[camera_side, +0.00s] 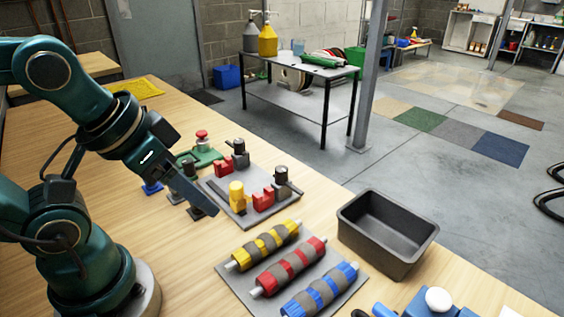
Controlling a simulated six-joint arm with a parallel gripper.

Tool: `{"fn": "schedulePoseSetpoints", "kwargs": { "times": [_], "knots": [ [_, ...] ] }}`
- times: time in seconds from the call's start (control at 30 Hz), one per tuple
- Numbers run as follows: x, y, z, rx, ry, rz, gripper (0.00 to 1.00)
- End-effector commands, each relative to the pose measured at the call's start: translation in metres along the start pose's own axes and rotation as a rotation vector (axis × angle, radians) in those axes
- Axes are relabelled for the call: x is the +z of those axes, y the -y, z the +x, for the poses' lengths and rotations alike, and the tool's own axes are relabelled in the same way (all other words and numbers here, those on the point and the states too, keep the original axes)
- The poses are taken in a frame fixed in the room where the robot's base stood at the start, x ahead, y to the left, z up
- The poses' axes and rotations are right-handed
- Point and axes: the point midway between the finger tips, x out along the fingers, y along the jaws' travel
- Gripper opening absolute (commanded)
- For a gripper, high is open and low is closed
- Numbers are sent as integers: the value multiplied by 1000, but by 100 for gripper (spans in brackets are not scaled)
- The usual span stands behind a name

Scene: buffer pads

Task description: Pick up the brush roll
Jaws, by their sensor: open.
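Three striped brush rolls lie side by side, at a slant, on a flat grey tray (232,283) at the front of the bench. One is yellow and grey (268,243), one red and grey (293,266), one blue and grey (322,293). Each has pale ends. My gripper (197,206) is open and empty, pointing down above the bench to the upper left of the rolls, apart from them. One finger shows clearly; the other is mostly hidden.
A grey fixture plate (238,212) with red, yellow and dark blocks stands beside my gripper. An empty dark bin (387,228) sits right of the rolls. A blue device (432,303) is at the front edge. Bare wood lies left of the tray.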

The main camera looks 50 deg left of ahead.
Motion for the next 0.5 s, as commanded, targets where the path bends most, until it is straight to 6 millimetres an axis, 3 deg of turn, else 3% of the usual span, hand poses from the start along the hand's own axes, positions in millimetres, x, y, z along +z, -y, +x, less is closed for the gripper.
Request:
{"fn": "schedulePoseSetpoints", "kwargs": {
  "times": [0.23,0.5],
  "knots": [
    [-38,-8,-5,15,14,-81,61],
    [-73,-33,27,33,157,-99,61]
  ]
}}
